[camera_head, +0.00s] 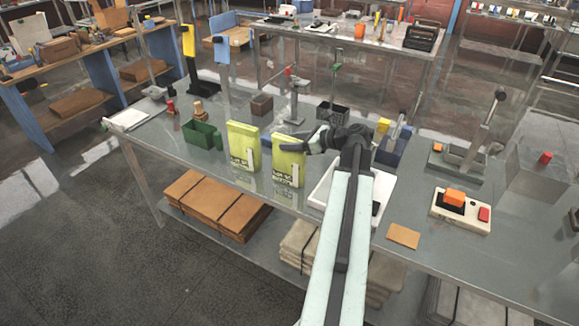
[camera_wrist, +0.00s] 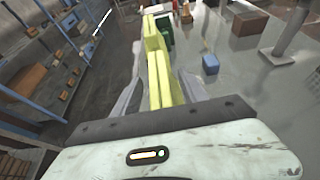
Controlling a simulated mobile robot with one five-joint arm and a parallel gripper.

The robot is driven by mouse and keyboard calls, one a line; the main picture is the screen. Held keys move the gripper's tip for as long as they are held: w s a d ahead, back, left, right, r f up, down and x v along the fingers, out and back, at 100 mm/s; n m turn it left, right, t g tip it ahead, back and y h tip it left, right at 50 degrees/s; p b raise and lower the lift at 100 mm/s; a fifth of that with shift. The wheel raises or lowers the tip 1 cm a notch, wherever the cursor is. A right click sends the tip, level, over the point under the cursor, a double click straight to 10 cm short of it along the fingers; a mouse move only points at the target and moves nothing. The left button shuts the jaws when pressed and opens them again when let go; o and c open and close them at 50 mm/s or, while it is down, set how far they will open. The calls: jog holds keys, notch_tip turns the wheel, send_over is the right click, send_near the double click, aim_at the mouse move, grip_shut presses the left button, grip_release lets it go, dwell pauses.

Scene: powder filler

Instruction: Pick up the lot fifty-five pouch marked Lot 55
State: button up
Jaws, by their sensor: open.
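Two similar yellow-green pouches stand upright side by side on the grey bench, a left pouch (camera_head: 243,147) and a right pouch (camera_head: 287,163). Both have dark lot print on the front, too small to read surely, so I cannot tell which is Lot 55. My gripper (camera_head: 295,139) is open at the top of the right pouch, reaching in from its right side. In the wrist view the pouches line up edge-on, the nearer one (camera_wrist: 163,79) lying between the open fingers. I cannot tell whether the fingers touch it.
A green bin (camera_head: 199,135) stands left of the pouches. A white tray (camera_head: 382,193) lies under my arm, and a blue bin (camera_head: 391,151) stands behind it. A white device with an orange block (camera_head: 454,198) and a tan card (camera_head: 403,236) are to the right. Wrapped brown packs (camera_head: 215,205) lie on the lower shelf.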

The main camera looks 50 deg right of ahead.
jog(key=shift+w+a+f, duration=0.15)
jog(key=shift+w+f, duration=0.1)
jog(key=shift+w, duration=0.3)
grip_shut()
jog(key=shift+r, duration=0.15)
